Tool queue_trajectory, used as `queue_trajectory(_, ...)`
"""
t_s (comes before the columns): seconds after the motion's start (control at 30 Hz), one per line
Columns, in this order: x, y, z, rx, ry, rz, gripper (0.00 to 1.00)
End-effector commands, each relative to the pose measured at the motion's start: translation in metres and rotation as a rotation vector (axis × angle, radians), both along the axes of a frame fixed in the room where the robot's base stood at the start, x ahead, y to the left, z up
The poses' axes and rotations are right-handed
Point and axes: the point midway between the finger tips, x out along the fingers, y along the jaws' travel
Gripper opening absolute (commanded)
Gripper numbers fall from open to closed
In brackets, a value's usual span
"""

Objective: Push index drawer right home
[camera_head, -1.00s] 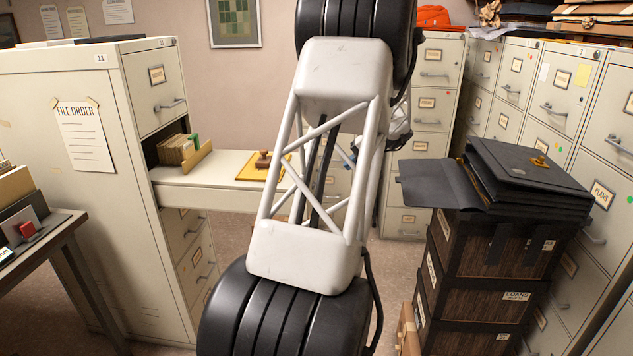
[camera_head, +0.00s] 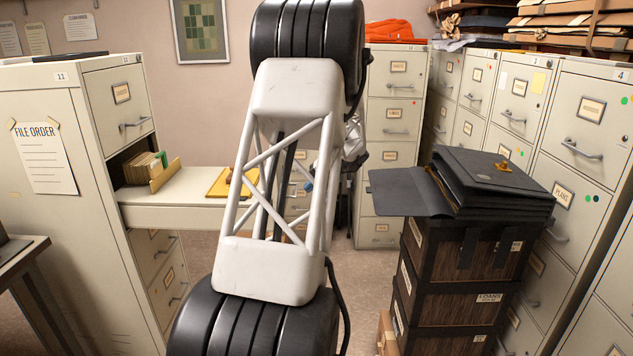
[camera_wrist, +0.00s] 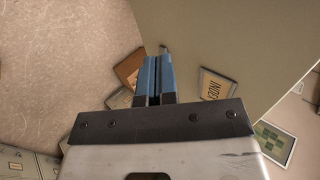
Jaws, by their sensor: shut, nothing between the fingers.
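The index drawer (camera_head: 170,213) stands pulled far out of the left cabinet (camera_head: 110,140) in the head view, pointing right. My arm hides much of its front end. In the wrist view its pale front (camera_wrist: 225,35) carries a label (camera_wrist: 217,85) reading INDEX. My gripper (camera_wrist: 159,60) has its blue fingers shut together and empty, close to the drawer front, beside the label. I cannot tell whether the fingertips touch the front. A bit of blue finger (camera_head: 308,187) also shows past my arm in the head view.
Cards in a holder (camera_head: 150,170) and a yellow tray (camera_head: 222,183) sit on the drawer. Black folders (camera_head: 490,180) lie on stacked dark boxes (camera_head: 455,305) at right, with a flap reaching left. Cabinets line the back and right. Some floor between is clear.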

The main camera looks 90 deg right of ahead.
Motion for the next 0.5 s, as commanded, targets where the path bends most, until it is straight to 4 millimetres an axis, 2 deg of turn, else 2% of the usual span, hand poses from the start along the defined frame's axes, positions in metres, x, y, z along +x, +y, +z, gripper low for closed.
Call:
queue_trajectory(0.3,0.037,0.0,-0.035,0.002,0.0,0.002,0.0)
queue_trajectory(0.5,0.061,0.0,-0.033,0.0,-0.001,0.001,0.0)
